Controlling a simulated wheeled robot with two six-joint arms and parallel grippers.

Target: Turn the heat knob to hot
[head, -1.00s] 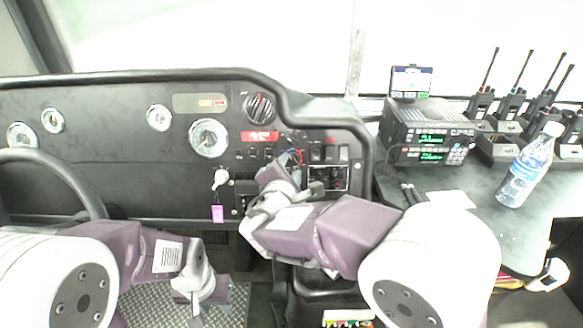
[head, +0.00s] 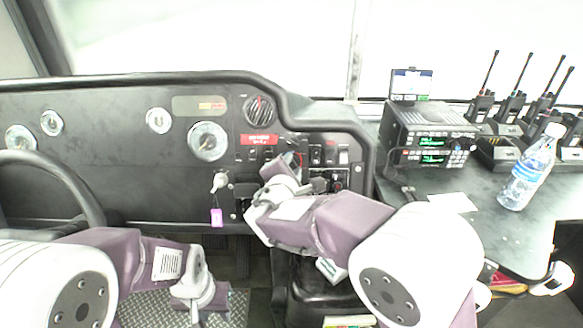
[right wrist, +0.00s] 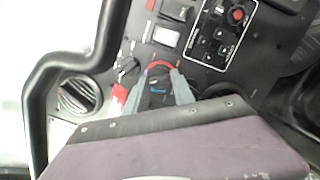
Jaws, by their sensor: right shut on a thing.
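The heat knob is a small dark knob on the dashboard panel, with a red arc (right wrist: 159,64) and a blue mark (right wrist: 157,90) around it in the right wrist view. My right gripper (right wrist: 158,80) has its two grey fingers on either side of the knob and is shut on it. The fingers hide most of the knob, so its exact pointing is unclear. In the head view my right gripper (head: 294,163) covers the knob on the panel right of the key. My left gripper (head: 195,308) hangs low over the floor plate, away from the panel; its fingertips are not clear.
Switches (right wrist: 165,37) and a panel with a red button (right wrist: 237,15) sit close to the knob. A round vent (head: 259,109) is above it. A key with a purple tag (head: 216,216) hangs to the left. A radio (head: 428,135) and bottle (head: 530,168) stand on the right counter.

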